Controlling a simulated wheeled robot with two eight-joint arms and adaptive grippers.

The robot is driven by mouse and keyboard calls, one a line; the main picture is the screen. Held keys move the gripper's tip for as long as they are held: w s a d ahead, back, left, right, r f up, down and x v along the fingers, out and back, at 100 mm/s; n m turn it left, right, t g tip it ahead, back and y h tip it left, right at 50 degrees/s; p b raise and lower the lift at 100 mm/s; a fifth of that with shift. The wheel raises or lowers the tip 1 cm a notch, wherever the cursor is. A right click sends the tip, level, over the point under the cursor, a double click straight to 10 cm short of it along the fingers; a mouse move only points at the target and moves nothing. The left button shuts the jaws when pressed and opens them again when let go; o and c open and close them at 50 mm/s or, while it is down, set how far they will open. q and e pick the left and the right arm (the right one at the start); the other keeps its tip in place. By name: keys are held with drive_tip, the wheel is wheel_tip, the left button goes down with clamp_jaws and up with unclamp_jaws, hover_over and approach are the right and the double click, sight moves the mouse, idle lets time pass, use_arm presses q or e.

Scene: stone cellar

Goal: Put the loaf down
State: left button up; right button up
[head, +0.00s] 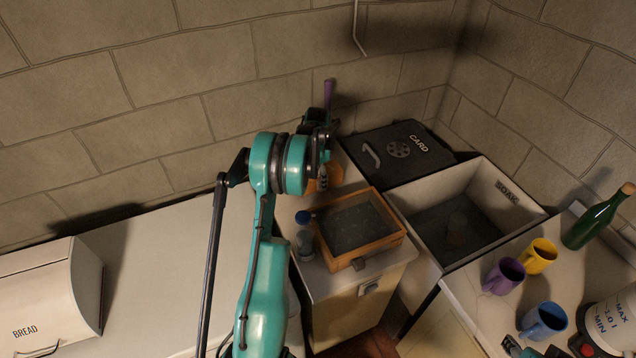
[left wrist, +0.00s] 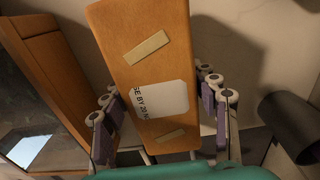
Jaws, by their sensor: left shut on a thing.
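The loaf (left wrist: 160,60) is an orange-brown block with a white use-by label and two pale strips, large in the left wrist view. My left gripper (left wrist: 163,122) is shut on it, with purple-padded fingers at both sides. In the head view my left gripper (head: 324,122) is by the back wall, behind the wooden case. A small orange part of the loaf (head: 334,176) shows there; my arm hides the rest. I cannot tell whether the loaf touches the counter.
A glass-topped wooden case (head: 357,261) and a blue-capped bottle (head: 305,243) stand on the small counter (head: 327,285). A SOAK basin (head: 520,204), black CARD lid (head: 430,147), mugs and green bottle (head: 596,221) are right. A BREAD bin (head: 45,295) is left; counter beside it is clear.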

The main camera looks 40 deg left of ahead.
use_arm(q)
wheel_tip(320, 180, down, 2)
drive_tip(key=shift+f, duration=0.2)
drive_tip(key=shift+f+b, duration=0.15)
drive_tip(key=shift+b, duration=0.2)
drive_tip(key=o, duration=1.3)
